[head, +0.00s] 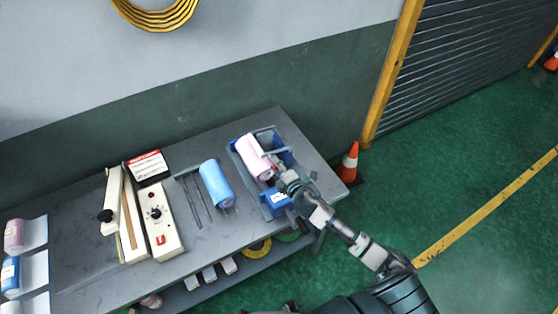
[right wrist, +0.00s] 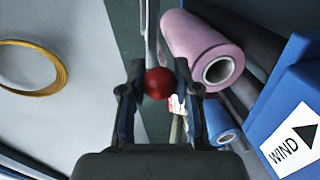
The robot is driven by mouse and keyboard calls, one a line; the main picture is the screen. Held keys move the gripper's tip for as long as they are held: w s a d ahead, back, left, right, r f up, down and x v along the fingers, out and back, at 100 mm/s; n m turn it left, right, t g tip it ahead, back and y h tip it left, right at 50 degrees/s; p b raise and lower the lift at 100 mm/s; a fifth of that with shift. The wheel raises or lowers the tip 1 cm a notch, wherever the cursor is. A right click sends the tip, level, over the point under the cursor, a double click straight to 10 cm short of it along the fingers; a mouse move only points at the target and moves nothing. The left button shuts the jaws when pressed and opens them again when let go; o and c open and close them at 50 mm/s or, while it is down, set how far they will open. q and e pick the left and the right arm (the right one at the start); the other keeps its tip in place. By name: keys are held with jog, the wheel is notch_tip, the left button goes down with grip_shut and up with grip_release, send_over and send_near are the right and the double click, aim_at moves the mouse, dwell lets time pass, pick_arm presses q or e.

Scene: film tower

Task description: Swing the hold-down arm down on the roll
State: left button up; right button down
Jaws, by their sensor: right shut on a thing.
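The pink roll (head: 252,158) lies in the blue winder (head: 274,209) at the right end of the bench. In the right wrist view the roll (right wrist: 203,47) shows its hollow core end. My right gripper (head: 279,176) is at the roll's right side. In the right wrist view its fingers (right wrist: 158,85) are shut on a red ball knob (right wrist: 159,83). A grey bar, seemingly the hold-down arm (right wrist: 151,30), runs from behind the knob, beside the roll. I cannot tell whether it touches the roll. My left gripper is not in view.
A cream sealer with a control box (head: 160,220) is further left. An orange cone (head: 349,162) is on the floor past the bench's right end.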

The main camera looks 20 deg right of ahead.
jog(key=shift+a+f+n, duration=0.2)
jog(key=shift+f+n, duration=0.6)
jog(key=shift+f, duration=0.1)
jog(key=c, duration=0.8)
grip_release()
jog(key=shift+s, duration=0.1)
jog(key=s, duration=0.3)
jog(key=s+r, duration=0.1)
jog(key=s, duration=0.7)
jog(key=shift+s+d+r, duration=0.25)
jog(key=shift+d+r, duration=0.15)
jog(key=shift+s, duration=0.1)
